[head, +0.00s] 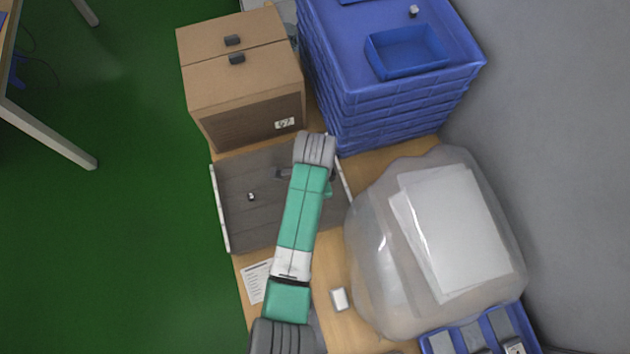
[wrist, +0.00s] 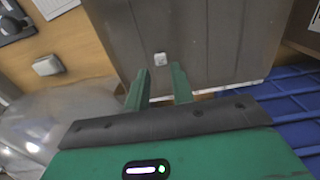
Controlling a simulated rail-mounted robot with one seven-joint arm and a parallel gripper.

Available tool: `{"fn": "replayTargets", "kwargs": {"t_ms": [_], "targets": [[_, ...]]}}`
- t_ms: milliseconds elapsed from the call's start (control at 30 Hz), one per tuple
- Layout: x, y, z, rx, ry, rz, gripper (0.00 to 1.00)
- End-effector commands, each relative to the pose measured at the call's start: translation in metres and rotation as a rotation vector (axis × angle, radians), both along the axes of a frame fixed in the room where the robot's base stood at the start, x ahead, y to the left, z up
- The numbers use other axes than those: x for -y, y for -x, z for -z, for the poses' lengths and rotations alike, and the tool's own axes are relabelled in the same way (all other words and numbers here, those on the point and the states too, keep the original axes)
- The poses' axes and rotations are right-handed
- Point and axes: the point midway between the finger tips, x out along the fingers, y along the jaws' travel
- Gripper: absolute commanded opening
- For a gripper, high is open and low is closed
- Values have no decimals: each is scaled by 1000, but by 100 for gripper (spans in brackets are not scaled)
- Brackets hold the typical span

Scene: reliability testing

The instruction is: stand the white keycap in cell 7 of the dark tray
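The dark tray (head: 240,225) is a wide grey-brown tray with pale side walls, and its surface fills the upper middle of the wrist view (wrist: 215,35). No numbered cells can be made out on it. A small white keycap (wrist: 160,59) sits on the tray, and a small white-and-dark piece (head: 251,196) on the tray's left half in the head view looks like it. My gripper (wrist: 160,68) is open, its two green fingers apart and nothing between them. The keycap appears just beyond the gap between the fingertips. In the head view my arm covers the tray's right part.
A cardboard box (head: 255,115) stands behind the tray, with stacked blue crates (head: 390,95) beside it. A bulky translucent bag (head: 375,265) with white sheets fills the right side. A small white box (head: 340,299) and a printed sheet (head: 256,282) lie in front of the tray.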

Motion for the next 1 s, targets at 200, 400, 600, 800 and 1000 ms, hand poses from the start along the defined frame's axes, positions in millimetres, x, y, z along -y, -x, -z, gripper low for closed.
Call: {"fn": "replayTargets", "kwargs": {"t_ms": [200, 400, 600, 800, 1000], "targets": [[0, -1, -47, 3, 0, 1, 24], [0, 0, -61, 1, 0, 0, 24], [0, 0, -61, 0, 0, 0, 24], [9, -21, -85, 117, 21, -47, 24], [43, -101, -279, 803, 291, -371, 24]]}}
